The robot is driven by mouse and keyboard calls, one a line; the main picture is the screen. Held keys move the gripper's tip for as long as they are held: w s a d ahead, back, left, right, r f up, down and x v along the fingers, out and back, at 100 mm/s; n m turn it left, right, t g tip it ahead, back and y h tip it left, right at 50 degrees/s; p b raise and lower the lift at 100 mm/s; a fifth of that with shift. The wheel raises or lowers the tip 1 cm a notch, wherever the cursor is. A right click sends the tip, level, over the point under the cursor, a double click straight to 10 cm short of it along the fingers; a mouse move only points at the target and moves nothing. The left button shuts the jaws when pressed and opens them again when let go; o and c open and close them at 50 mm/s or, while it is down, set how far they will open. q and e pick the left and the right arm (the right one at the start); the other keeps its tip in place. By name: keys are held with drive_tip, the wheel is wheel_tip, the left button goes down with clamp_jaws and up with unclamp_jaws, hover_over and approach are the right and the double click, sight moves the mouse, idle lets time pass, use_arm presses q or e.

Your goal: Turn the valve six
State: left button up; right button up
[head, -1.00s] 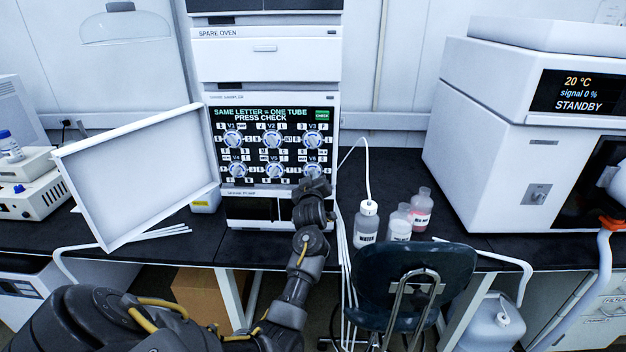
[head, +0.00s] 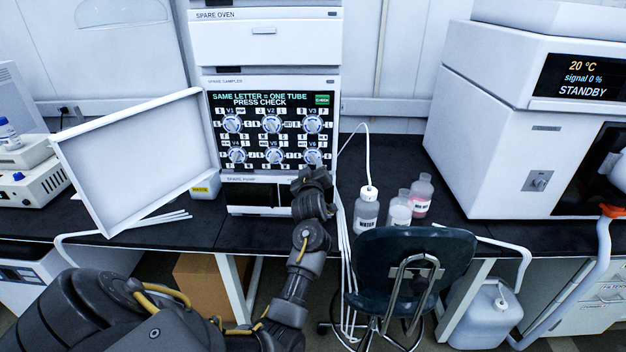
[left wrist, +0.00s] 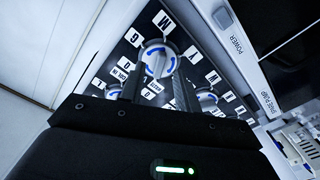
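Valve six (head: 313,157) is a round white and blue knob at the bottom right of the black sampler panel (head: 271,98). The panel reads "SAME LETTER = ONE TUBE, PRESS CHECK". My left gripper (head: 312,176) is just below and in front of this knob in the head view, its fingers hard to make out there. In the left wrist view, the two dark fingers (left wrist: 159,80) are apart, one to each side of the near knob (left wrist: 159,59). I cannot tell whether they touch it. Its neighbour, V5 (left wrist: 207,102), is partly hidden by a finger. My right gripper is not in view.
White tubes (head: 343,250) hang beside my arm. A large white instrument (head: 480,130) fills the right.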

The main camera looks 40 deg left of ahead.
use_arm(q)
drive_tip(key=b+v, duration=0.1)
drive_tip(key=v, duration=0.7)
drive_tip(key=shift+w, duration=0.1)
